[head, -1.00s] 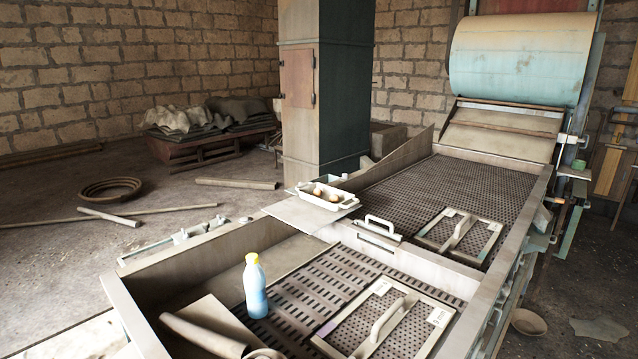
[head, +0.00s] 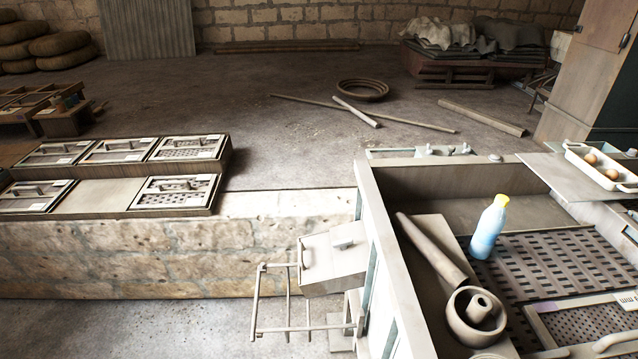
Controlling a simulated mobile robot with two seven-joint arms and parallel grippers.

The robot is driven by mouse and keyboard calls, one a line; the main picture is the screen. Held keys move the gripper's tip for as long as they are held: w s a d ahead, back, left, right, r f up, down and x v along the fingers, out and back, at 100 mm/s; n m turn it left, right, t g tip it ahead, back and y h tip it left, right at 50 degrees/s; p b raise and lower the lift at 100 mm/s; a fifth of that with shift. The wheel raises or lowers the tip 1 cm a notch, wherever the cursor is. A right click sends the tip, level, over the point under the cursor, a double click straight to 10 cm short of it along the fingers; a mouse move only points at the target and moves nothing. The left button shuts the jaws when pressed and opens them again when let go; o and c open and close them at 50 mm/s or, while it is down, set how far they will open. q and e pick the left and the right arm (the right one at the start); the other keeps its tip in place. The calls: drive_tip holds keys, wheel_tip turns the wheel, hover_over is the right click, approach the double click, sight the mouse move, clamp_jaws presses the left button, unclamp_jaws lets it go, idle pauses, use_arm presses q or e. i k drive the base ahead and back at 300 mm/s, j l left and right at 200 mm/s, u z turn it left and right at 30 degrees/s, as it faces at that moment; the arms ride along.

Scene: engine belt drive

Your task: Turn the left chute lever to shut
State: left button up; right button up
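A pale box-shaped chute (head: 334,260) hangs on the outer left side of the machine's screen box in the head view. A small raised piece (head: 343,243) sits on its top face; I cannot tell whether it is the lever. A bar frame (head: 282,300) sticks out to the left below the chute. No lever can be clearly made out, nor whether it is open or shut. Neither of my grippers is in view.
The screen box (head: 395,265) holds a blue bottle with a yellow cap (head: 489,228), a pipe (head: 432,248) and a round cup-like part (head: 476,314). A stone wall (head: 180,258) carries framed screens on the left. A white tray (head: 602,168) holds eggs. Floor is bare at lower left.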

sight(342, 245)
drive_tip(key=i+j+z, duration=0.2)
drive_tip(key=z, duration=0.15)
drive_tip(key=i+j+z, duration=0.5)
drive_tip(key=z, duration=0.15)
drive_tip(key=i+j+z, duration=0.15)
drive_tip(key=j+z, duration=0.15)
drive_tip(key=j, duration=0.2)
drive_tip(key=i+j+z, duration=0.1)
drive_tip(key=j+z, duration=0.55)
drive_tip(key=j, duration=0.15)
drive_tip(key=i, duration=0.05)
